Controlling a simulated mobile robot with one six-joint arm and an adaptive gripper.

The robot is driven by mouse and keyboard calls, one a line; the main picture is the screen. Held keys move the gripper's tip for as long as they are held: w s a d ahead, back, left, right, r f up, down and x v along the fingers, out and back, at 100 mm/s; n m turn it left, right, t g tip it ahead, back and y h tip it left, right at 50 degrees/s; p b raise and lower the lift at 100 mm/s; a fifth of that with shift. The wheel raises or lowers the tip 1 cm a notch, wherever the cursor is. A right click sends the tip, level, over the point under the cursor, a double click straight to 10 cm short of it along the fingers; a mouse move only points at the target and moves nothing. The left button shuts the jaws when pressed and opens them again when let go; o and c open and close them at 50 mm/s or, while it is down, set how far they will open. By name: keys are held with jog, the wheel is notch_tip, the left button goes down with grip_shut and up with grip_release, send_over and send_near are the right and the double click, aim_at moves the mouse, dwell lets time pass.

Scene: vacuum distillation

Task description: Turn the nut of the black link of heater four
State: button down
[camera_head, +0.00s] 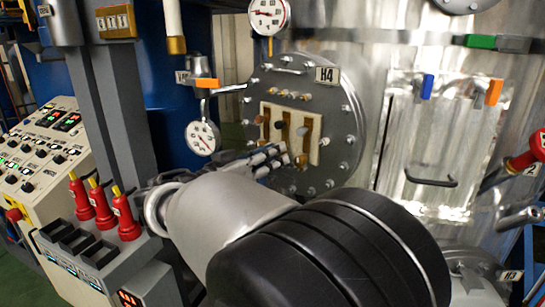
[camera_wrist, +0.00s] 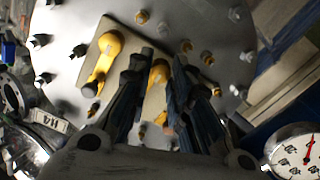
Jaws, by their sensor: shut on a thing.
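Heater four is the round bolted flange (camera_head: 345,150) with the H4 plate (camera_head: 326,74). Its cream panel (camera_head: 320,119) carries upright brass-coloured links with differently coloured knobs. The black link (camera_head: 279,125), in the middle, has a dark knob at its upper part. My gripper (camera_head: 277,155) reaches the panel's lower edge. In the wrist view, my gripper (camera_wrist: 166,60) has its dark fingers on either side of the middle yellow link (camera_wrist: 158,75), shut at its nut. The nut is hidden between the fingertips. Another yellow link (camera_wrist: 103,60) stands free to the left.
A pressure gauge (camera_head: 202,138) stands close left of the flange; it also shows in the wrist view (camera_wrist: 294,155). Another gauge (camera_head: 268,14) is above. Red-handled switches (camera_head: 103,205) and a control desk (camera_head: 45,145) are at left. A handled metal door (camera_head: 430,140) is at right.

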jog(key=shift+n+p, duration=9.4)
jog(key=shift+n, duration=5.8)
jog(key=shift+f, duration=0.15)
jog(key=c, duration=1.5)
grip_release()
